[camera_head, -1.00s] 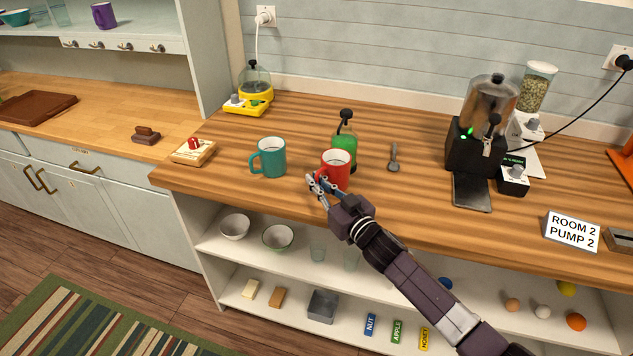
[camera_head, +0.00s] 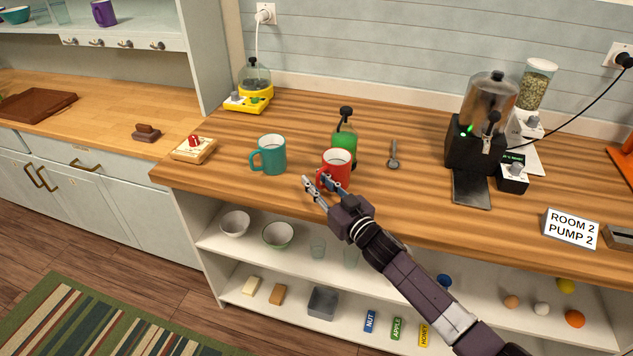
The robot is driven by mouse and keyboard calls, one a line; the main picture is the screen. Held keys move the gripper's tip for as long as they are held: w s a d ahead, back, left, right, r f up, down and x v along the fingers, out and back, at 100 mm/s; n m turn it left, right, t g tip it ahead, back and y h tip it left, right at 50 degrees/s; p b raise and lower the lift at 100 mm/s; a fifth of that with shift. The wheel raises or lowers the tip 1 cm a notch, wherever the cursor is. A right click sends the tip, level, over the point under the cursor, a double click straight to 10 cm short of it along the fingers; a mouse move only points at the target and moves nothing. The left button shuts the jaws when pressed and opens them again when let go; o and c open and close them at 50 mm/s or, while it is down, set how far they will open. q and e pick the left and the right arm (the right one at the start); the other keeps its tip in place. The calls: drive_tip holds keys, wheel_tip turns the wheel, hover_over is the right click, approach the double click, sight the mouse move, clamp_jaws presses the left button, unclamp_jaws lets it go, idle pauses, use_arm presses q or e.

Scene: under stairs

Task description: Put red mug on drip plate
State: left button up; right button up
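The red mug (camera_head: 339,166) stands upright on the wooden counter, in front of a green bottle, with its handle on the left side. My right gripper (camera_head: 315,182) is at the mug's front left, by its handle. Its fingers are spread apart, one near the handle and one to the left of it; I cannot tell whether it touches the mug. The drip plate (camera_head: 472,190) is the dark flat plate at the foot of the black and metal dispenser (camera_head: 482,125), to the right of the mug. My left gripper is not in view.
A teal mug (camera_head: 270,155) stands left of the red mug. The green bottle (camera_head: 345,140) with a black pump is close behind it. A spoon (camera_head: 394,154) lies between mug and dispenser. A sign (camera_head: 572,229) stands at the front right. The counter left of the drip plate is mostly clear.

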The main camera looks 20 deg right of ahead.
drive_tip(key=shift+f+b, duration=0.2)
drive_tip(key=shift+b, duration=0.1)
drive_tip(key=b+v, duration=0.1)
drive_tip(key=v, duration=0.6)
drive_tip(key=shift+d+r, duration=0.1)
drive_tip(key=shift+r, duration=0.1)
drive_tip(key=shift+s+d+b, duration=0.1)
drive_tip(key=shift+s+b, duration=0.15)
drive_tip(key=shift+b, duration=0.05)
drive_tip(key=shift+c, duration=1)
drive_tip(key=shift+s, duration=0.1)
drive_tip(key=shift+c, duration=0.6)
drive_tip(key=shift+d+f+b, duration=0.2)
drive_tip(key=shift+d+b, duration=0.15)
drive_tip(key=shift+b, duration=0.75)
drive_tip(key=shift+a+r+b, duration=0.1)
drive_tip(key=shift+a+b, duration=0.15)
drive_tip(key=shift+b, duration=0.25)
drive_tip(key=shift+w+a+r, duration=0.15)
drive_tip(key=shift+w+r, duration=0.05)
drive_tip(key=shift+w, duration=0.15)
drive_tip(key=p+x, duration=0.1)
drive_tip(key=x, duration=0.6)
drive_tip(key=shift+w+f, duration=0.15)
drive_tip(key=shift+f, duration=0.05)
clamp_jaws()
